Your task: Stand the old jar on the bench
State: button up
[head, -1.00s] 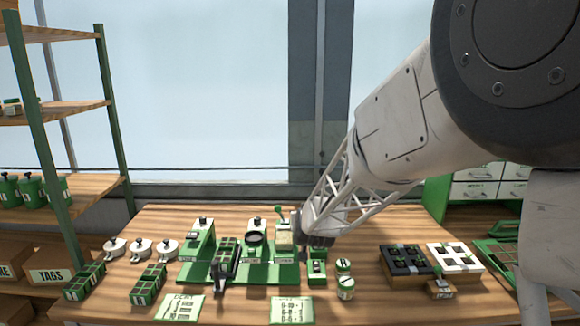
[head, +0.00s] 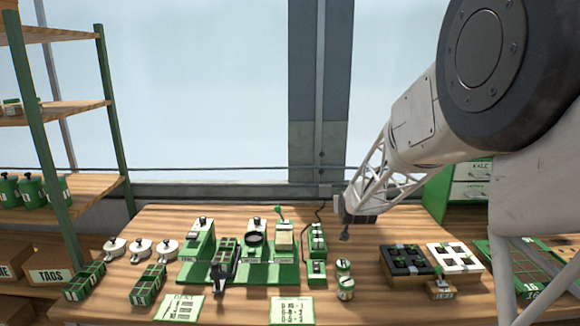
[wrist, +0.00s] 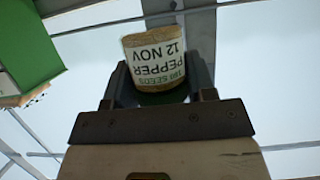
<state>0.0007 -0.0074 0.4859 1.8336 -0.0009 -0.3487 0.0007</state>
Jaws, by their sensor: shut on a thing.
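My gripper (wrist: 160,88) is shut on a jar (wrist: 155,58) in the wrist view. The jar has a white label reading "PEPPER 12 NOV" with a seeds line, upside down in that picture, and tan contents show at its end. Its green end sits between the fingers. In the head view my gripper (head: 346,234) hangs above the bench (head: 385,225), right of the seeder; the held jar is too small and dark to make out there. Two green-and-white jars (head: 346,289) (head: 343,266) stand on the bench below and in front of the gripper.
The green seeder (head: 284,273) stands left of my gripper, with a narrow green unit (head: 317,268) and cable beside it. Black (head: 405,272) and white (head: 462,268) trays lie to the right. Cards lie at the front. Bare wood shows between the jars and the black tray.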

jog(key=s+a+f+n+y, duration=0.1)
jog(key=s+a, duration=0.8)
jog(key=a, duration=0.3)
jog(key=s+a+f+n+y, duration=0.1)
jog(key=s+a, duration=0.9)
jog(key=a, duration=0.2)
jog(key=shift+s+a+y, duration=0.15)
jog(key=shift+a+y, duration=0.15)
jog(key=shift+a, duration=0.05)
jog(key=shift+f, duration=0.1)
jog(key=w+a, duration=0.1)
jog(key=w, duration=0.3)
jog(key=w+a+f, duration=0.1)
jog(key=w+a, duration=0.1)
jog(key=w, duration=0.3)
jog(key=w+a, duration=0.2)
jog(key=w, duration=0.2)
jog(key=shift+w+f, duration=0.15)
jog(key=shift+w, duration=0.05)
